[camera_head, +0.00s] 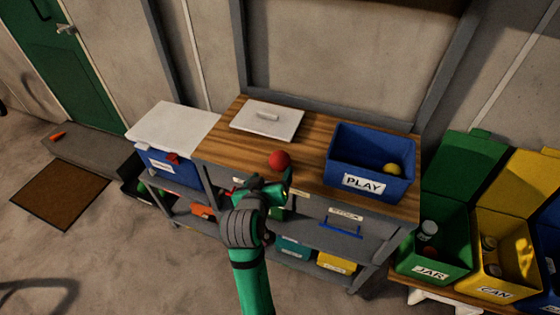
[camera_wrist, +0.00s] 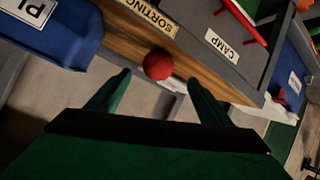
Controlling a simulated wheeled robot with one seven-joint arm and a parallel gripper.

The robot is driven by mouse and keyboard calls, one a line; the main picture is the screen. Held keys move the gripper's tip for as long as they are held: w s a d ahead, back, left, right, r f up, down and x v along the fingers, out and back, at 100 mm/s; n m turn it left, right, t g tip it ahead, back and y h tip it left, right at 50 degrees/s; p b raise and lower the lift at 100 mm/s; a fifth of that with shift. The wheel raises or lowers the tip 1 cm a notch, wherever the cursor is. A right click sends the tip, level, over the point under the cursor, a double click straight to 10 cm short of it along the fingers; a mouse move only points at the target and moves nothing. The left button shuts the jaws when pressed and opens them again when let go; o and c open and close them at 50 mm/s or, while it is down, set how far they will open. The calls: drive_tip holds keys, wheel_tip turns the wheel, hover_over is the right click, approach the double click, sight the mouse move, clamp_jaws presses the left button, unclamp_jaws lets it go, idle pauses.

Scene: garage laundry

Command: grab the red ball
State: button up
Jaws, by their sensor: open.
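The red ball (camera_head: 279,160) shows against the wooden worktop near its front edge, between a white lid and the blue PLAY bin. In the wrist view the red ball (camera_wrist: 158,65) is centred just beyond the fingertips. My green gripper (camera_head: 268,190) is at the front of the bench, just in front of the ball. In the wrist view its two fingers (camera_wrist: 160,77) are spread apart, with nothing visible held between them. I cannot tell whether either finger touches the ball.
The blue PLAY bin (camera_head: 347,158), holding a yellow ball (camera_head: 392,169), stands right of the red ball. The white lid (camera_head: 268,120) lies behind it on the wooden worktop (camera_head: 222,146). Shelves with bins are below. Green (camera_head: 433,262) and yellow (camera_head: 508,255) bins stand at right.

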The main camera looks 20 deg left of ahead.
sight(277, 163)
drive_tip(key=x, duration=0.4)
drive_tip(key=shift+w, duration=0.1)
drive_tip(key=shift+r+x, duration=0.15)
drive_tip(key=shift+x, duration=1.2)
drive_tip(key=shift+r+x, duration=0.15)
drive_tip(key=shift+x, duration=1.2)
drive_tip(key=shift+w, duration=0.15)
drive_tip(key=c, duration=1.1)
